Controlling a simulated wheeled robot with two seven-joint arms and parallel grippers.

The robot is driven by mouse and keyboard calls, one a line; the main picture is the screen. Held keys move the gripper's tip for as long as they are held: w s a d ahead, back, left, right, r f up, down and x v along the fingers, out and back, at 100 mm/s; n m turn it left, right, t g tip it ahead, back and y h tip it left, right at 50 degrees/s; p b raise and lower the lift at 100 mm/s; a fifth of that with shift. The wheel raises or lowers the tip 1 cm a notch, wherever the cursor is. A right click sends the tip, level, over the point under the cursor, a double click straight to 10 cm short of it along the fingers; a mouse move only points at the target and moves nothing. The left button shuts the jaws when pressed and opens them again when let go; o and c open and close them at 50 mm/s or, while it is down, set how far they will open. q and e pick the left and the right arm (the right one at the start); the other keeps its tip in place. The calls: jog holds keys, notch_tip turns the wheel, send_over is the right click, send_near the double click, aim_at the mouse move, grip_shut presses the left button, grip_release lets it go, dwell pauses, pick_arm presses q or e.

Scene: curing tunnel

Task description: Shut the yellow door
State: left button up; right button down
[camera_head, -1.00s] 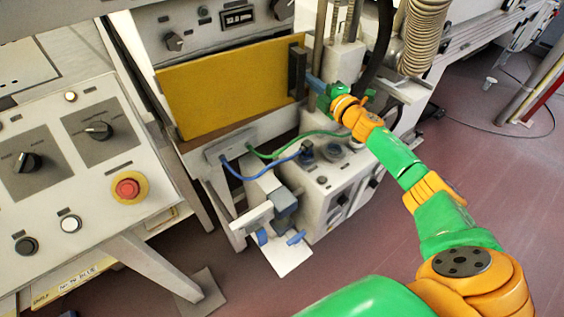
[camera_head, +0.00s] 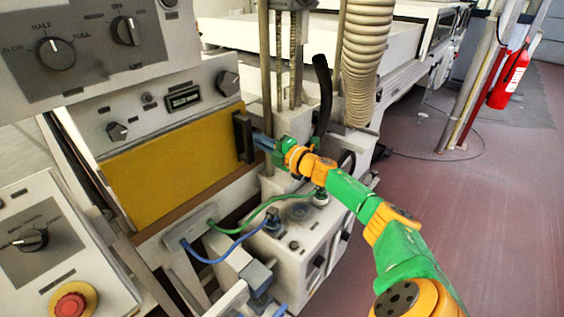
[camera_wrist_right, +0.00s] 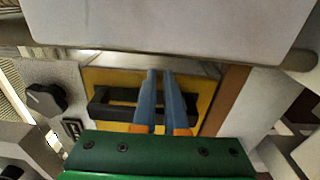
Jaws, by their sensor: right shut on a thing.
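The yellow door (camera_head: 170,168) is a flat panel in the front of the grey machine, below a panel with knobs and a small display. A dark upright handle (camera_head: 242,137) stands at its right end. My right gripper (camera_head: 258,141) reaches the handle from the right and is shut on it. In the right wrist view, the two blue fingers (camera_wrist_right: 162,98) cross the black handle (camera_wrist_right: 115,104) in front of the yellow door (camera_wrist_right: 103,77). I cannot tell exactly how far the door stands from its frame. My left gripper is not in view.
A control desk (camera_head: 95,248) with a red button (camera_head: 71,303) stands at the left front. Below the door is a white box (camera_head: 300,235) with green and blue cables. A ribbed hose (camera_head: 365,60) rises behind my arm. Open floor (camera_head: 500,210) lies to the right.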

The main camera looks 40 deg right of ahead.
jog(key=s, duration=0.7)
jog(key=shift+d+b, duration=0.3)
jog(key=shift+d, duration=0.1)
